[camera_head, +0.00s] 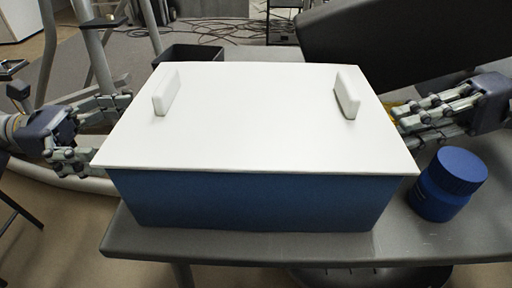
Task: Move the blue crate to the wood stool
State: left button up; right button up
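The blue crate (255,200) stands on a dark grey table (440,235), close to its front edge. A flat white lid (257,130) with two upright white grips covers its top. My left gripper (108,128) is at the crate's left side, its fingers spread apart, with the tips near the lid's edge. My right gripper (412,118) is at the crate's right side, its fingers spread apart, with the tips near the lid's right edge. The lid's edge partly hides where both sets of fingertips meet the crate, so I cannot tell contact. No wood stool is visible.
A blue jar (447,184) stands on the table just right of the crate, below my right gripper. A black bin (188,54) is behind the crate at the left. A large dark panel (400,40) fills the back right. Metal frame legs stand at the back left.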

pick_arm(q)
jog(key=shift+d, duration=2)
pick_arm(e)
jog(key=shift+x, duration=2.05)
pick_arm(q)
jog(key=c, duration=0.5)
pick_arm(e)
jog(key=c, duration=0.5)
pick_arm(q)
jog(key=c, duration=0.7)
pick_arm(e)
grip_shut()
pick_arm(q)
jog(key=shift+r, duration=0.1)
jog(key=shift+c, duration=0.2)
pick_arm(e)
jog(key=shift+r, duration=0.1)
